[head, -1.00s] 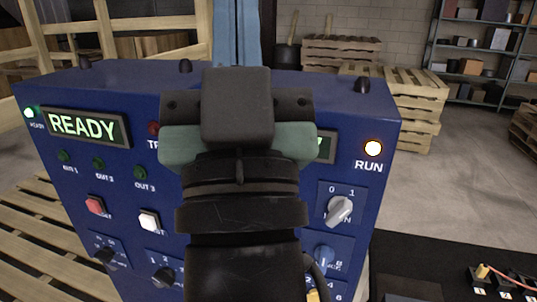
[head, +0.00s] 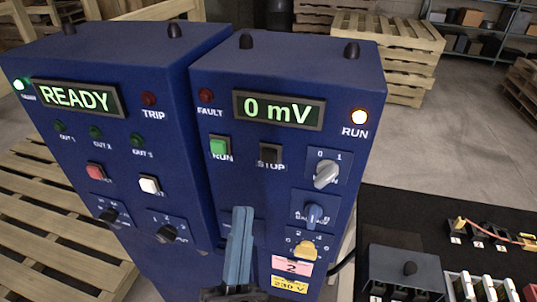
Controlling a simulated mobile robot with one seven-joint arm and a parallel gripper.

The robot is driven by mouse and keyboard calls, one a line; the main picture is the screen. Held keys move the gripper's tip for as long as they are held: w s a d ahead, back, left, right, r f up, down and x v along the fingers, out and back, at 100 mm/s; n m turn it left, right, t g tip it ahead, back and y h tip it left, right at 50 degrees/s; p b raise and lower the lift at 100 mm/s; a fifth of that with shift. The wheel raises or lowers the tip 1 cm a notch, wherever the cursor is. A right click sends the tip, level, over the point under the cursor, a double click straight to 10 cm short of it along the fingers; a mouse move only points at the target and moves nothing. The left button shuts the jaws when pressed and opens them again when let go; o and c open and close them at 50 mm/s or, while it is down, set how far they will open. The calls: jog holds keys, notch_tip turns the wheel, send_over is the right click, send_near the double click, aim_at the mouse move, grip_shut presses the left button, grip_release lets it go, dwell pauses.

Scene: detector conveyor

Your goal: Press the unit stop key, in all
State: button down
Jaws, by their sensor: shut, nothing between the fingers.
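The stop key (head: 270,153) is a dark square key labelled STOP on the front of the right blue unit (head: 345,95). It is in plain view, beside the green RUN key (head: 220,147). The FAULT lamp (head: 206,95) is dark red. My gripper (head: 242,212) is shut and empty, with its blue-grey fingers pointing up in the picture, below the stop key and slightly left of it. The fingers hide part of the lower panel. I cannot tell how far they are from the panel.
A second blue unit (head: 130,60) reading READY stands close on the left, with its own keys and knobs. Rotary knobs (head: 326,174) line the right unit's right side. A black bench (head: 400,215) with terminal blocks lies at right. Pallets (head: 390,55) stand behind.

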aim_at(266, 152)
jog(key=w+d+b, duration=0.2)
jog(key=w, duration=0.6)
jog(key=shift+w+d+b, duration=0.25)
jog(key=shift+d+b, duration=0.1)
jog(key=shift+d, duration=0.05)
jog(key=shift+w, duration=0.1)
dwell(1.8)
jog(key=shift+w+d+b, duration=0.1)
jog(key=shift+w+b, duration=0.2)
jog(key=shift+b, duration=0.05)
jog(key=shift+w+d+b, duration=0.15)
jog(key=shift+w+b, duration=0.25)
jog(key=shift+w, duration=0.05)
dwell(0.7)
jog(key=shift+s, duration=0.1)
jog(key=shift+s+a, duration=0.3)
jog(key=shift+s, duration=0.5)
